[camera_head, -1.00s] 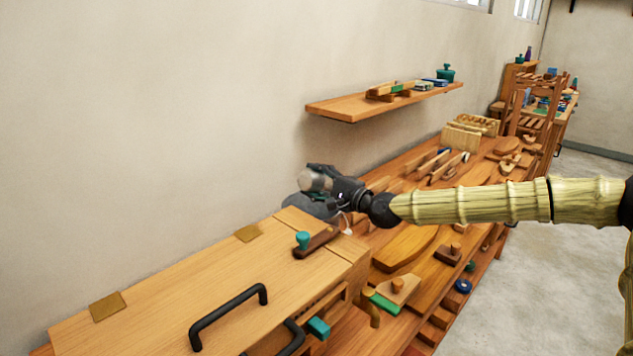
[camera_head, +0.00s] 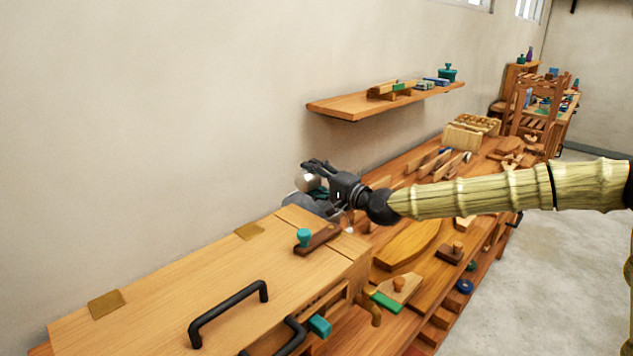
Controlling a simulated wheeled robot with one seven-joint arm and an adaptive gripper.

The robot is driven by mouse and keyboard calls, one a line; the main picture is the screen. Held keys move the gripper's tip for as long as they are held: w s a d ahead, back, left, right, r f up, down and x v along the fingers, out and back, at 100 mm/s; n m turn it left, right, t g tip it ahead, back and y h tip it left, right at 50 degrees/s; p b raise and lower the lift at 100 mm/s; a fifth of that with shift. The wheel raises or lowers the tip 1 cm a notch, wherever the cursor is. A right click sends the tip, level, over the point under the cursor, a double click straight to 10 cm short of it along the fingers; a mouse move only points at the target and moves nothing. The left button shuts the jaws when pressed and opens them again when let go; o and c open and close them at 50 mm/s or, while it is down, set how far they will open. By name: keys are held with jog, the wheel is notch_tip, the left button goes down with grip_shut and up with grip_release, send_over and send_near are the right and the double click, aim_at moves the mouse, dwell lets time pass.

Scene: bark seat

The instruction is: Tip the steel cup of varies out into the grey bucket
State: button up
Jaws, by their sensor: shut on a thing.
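My gripper (camera_head: 318,178) is shut on the steel cup (camera_head: 309,182), a small pale-grey shape mostly covered by the dark fingers. The cup is held tilted over the grey bucket (camera_head: 303,206), which stands behind the wooden chest at the wall side of the bench. Only part of the bucket's rim and side shows; the gripper and chest hide the rest. A small pale thing (camera_head: 348,230) shows just below the gripper, too small to identify. The cup's contents and the inside of the bucket cannot be seen.
The wooden chest (camera_head: 200,290) with black handles fills the front left, a teal-knobbed tool (camera_head: 315,240) on its lid. Planes and boards crowd the bench (camera_head: 405,320) to the right. A wall shelf (camera_head: 350,106) hangs above and behind the gripper.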

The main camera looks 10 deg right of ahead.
aim_at(305, 173)
jog(key=n, duration=0.2)
jog(key=shift+s+a+r+n, duration=0.15)
jog(key=shift+s+r+n, duration=0.05)
jog(key=shift+r+n, duration=0.25)
jog(key=shift+n, duration=0.25)
jog(key=n+p, duration=0.1)
jog(key=a+r+n+p, duration=0.1)
jog(key=n, duration=0.1)
jog(key=shift+s+p, duration=0.4)
jog(key=n, duration=0.1)
jog(key=n+p, duration=0.1)
jog(key=n, duration=0.1)
jog(key=a+n, duration=0.1)
jog(key=shift+s+a+r+n+p, duration=0.1)
jog(key=shift+s+r+n+p, duration=0.2)
jog(key=shift+s+r, duration=0.1)
jog(key=shift+f+n+b, duration=0.2)
jog(key=shift+n+b, duration=0.25)
jog(key=shift+n, duration=0.05)
jog(key=n+b, duration=0.1)
jog(key=n, duration=0.1)
jog(key=n+b, duration=0.1)
jog(key=n, duration=0.1)
jog(key=shift+a+r, duration=0.15)
jog(key=shift+r, duration=0.25)
jog(key=shift+r+n+b, duration=0.25)
jog(key=shift+n+b, duration=0.1)
jog(key=shift+n, duration=0.55)
jog(key=shift+s, duration=0.1)
